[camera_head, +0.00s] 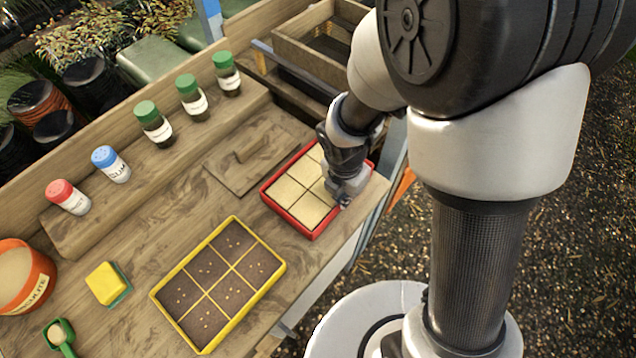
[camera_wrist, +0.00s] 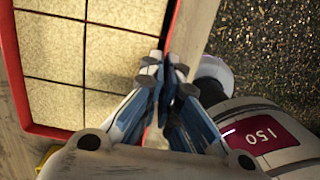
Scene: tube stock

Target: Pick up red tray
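The red tray (camera_head: 268,198) lies on the wooden bench near its right front edge. Its red rim holds pale, sand-coloured fill divided into square cells. My gripper (camera_head: 343,197) is at the tray's right side, over the rim. In the wrist view, the tray (camera_wrist: 14,75) fills the left part. The fingertips of my gripper (camera_wrist: 164,70) are close together, one on each side of the red rim, and look shut on it. The fingers hide part of the rim. The tray looks flat, and I see no clear gap under it.
A yellow tray (camera_head: 283,268) with dark soil cells lies to the left of the red tray. A flat wooden board (camera_head: 240,165) lies behind. Several capped bottles stand on the back ledge (camera_head: 120,195). A wooden crate (camera_head: 290,50) stands at the top. A yellow sponge (camera_head: 103,283) lies left.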

